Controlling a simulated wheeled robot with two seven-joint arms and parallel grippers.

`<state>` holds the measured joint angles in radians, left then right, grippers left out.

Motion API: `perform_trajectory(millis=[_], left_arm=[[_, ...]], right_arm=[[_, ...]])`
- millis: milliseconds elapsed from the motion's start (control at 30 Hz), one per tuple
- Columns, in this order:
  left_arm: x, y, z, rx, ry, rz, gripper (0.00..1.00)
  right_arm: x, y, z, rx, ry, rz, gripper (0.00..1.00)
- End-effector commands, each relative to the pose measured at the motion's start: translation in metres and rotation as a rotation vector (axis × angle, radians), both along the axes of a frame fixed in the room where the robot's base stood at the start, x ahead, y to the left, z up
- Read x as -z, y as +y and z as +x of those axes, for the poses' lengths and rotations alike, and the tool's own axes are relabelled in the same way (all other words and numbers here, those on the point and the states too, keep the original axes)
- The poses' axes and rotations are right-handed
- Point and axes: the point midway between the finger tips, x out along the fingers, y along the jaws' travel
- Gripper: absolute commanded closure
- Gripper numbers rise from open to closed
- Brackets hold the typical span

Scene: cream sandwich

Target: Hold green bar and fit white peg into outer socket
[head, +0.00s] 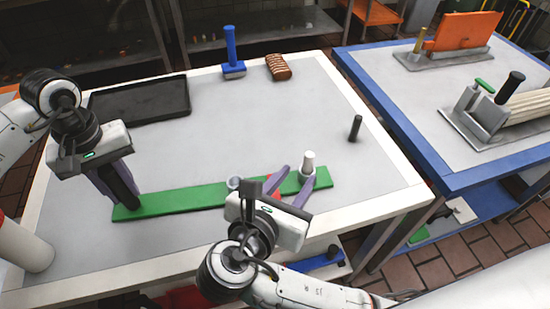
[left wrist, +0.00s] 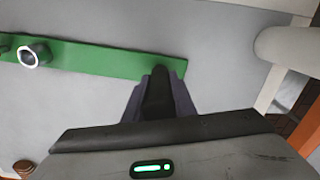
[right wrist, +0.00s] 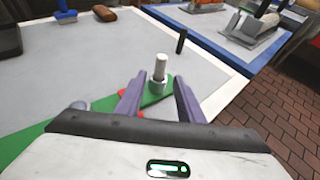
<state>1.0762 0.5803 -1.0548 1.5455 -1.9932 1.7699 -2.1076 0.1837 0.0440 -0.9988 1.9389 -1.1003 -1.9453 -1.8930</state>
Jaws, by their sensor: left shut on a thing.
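The green bar (head: 185,199) lies flat on the table. My left gripper (head: 126,193) is shut on a black upright piece at the bar's left end, which also shows in the left wrist view (left wrist: 158,92). The white peg (head: 308,160) stands upright at a grey collar, the outer socket (head: 304,177), near the bar's right end; how deep it sits cannot be told. My right gripper (head: 292,186) is open, its fingers apart, with the peg between or just beyond the tips in the right wrist view (right wrist: 159,68). Another grey ring socket (left wrist: 34,54) sits further along the bar.
A red patch (head: 272,183) shows on the bar. A black peg (head: 355,128) stands on the table to the right. A black tray (head: 140,101), a blue-handled tool (head: 232,62) and a brown bar (head: 278,67) lie at the back. The table's middle is clear.

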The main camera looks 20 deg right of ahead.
Motion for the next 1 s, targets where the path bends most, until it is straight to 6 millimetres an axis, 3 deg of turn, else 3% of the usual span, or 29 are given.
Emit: perform_trajectory(millis=[33,167,467,1000], left_arm=[[0.0,0.0,0.0,0.0,0.0,-0.001,0.71],[0.0,0.0,0.0,0.0,0.0,-0.001,0.51],[-0.002,0.0,0.0,0.0,0.0,0.0,0.51],[-0.057,0.0,0.0,0.0,-0.002,0.0,0.51]], right_arm=[[0.0,0.0,0.0,0.0,0.0,0.0,0.65],[0.0,0.0,0.0,0.0,0.0,0.0,0.65],[-0.001,0.0,0.0,0.0,-0.001,-0.001,0.65],[-0.03,0.0,0.0,0.0,0.0,0.0,0.65]])
